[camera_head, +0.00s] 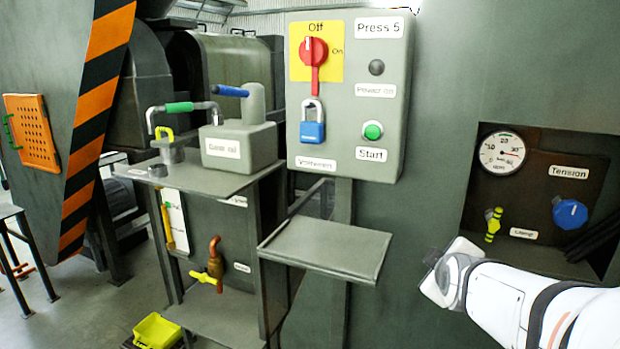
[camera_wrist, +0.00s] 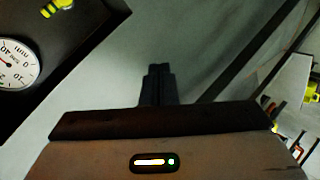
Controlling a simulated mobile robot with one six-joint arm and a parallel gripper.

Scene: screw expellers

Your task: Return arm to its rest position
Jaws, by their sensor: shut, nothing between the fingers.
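My white arm (camera_head: 525,300) reaches in from the lower right of the head view, in front of the green machine panel. Its gripper end lies near the lower left of the tension recess; the fingers are hardly visible there. In the wrist view my gripper (camera_wrist: 158,72) shows dark fingers together, with nothing between them. Grey-green panel surface lies behind the fingers. I cannot tell exactly how far the fingertips are from it.
The tension recess holds a gauge (camera_head: 502,153), a yellow clamp (camera_head: 493,225) and a blue knob (camera_head: 570,213). Left of my arm, an empty shelf (camera_head: 325,246) juts out below the Press 5 control box (camera_head: 340,130).

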